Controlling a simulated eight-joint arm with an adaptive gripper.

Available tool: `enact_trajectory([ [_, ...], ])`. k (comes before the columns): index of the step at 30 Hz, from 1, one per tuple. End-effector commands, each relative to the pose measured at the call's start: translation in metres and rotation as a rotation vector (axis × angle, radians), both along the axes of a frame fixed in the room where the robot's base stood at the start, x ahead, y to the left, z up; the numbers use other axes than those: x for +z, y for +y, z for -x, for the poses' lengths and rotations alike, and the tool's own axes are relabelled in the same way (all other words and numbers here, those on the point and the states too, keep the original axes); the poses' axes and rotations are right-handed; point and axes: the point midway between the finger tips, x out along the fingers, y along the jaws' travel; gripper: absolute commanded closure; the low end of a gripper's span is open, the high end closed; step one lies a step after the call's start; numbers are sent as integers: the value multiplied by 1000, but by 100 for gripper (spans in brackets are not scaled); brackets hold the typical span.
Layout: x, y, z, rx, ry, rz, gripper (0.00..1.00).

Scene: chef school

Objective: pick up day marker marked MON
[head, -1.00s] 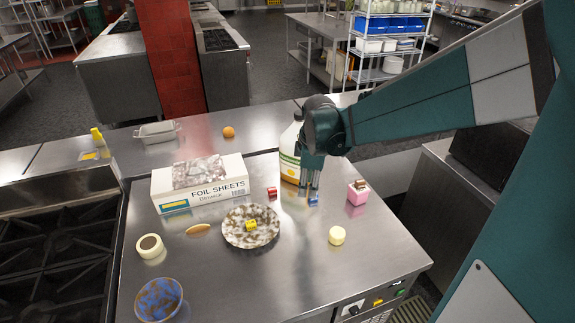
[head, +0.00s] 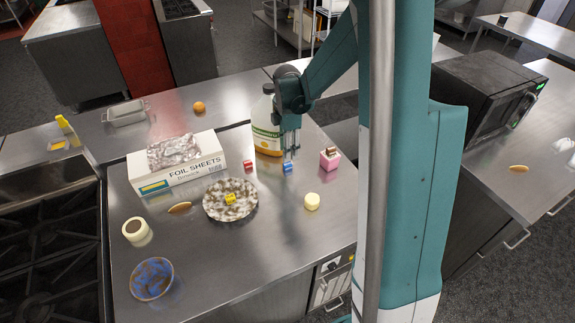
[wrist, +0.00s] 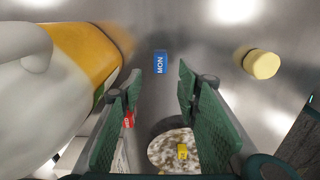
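The day marker marked MON is a small blue block (head: 288,167) lying on the steel counter beside the jug. In the wrist view the blue marker (wrist: 160,62) shows white MON letters, ahead of the gap between my fingers. My gripper (head: 290,152) points down just above it. The wrist view shows my gripper (wrist: 160,88) open, with nothing between its green fingers. A red marker (head: 248,165) lies to the left by the foil box, and a yellow marker (head: 230,198) lies on the speckled plate (head: 213,212).
A large jug (head: 265,128) with an orange-yellow label stands close beside my gripper. A pink cube-shaped item (head: 330,160) is to the right, and a pale yellow cylinder (head: 312,202) is nearer. The foil sheets box (head: 190,174) is at left. The counter's front middle is clear.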

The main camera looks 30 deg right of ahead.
Motion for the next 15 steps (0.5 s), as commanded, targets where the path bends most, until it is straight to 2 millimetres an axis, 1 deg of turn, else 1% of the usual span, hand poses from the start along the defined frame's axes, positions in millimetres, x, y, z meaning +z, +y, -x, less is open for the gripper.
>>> enact_trajectory([
  [11, -1, -1, 0, 4, 2, 0, 67],
  [15, -5, -1, -1, 4, 2, 0, 67],
])
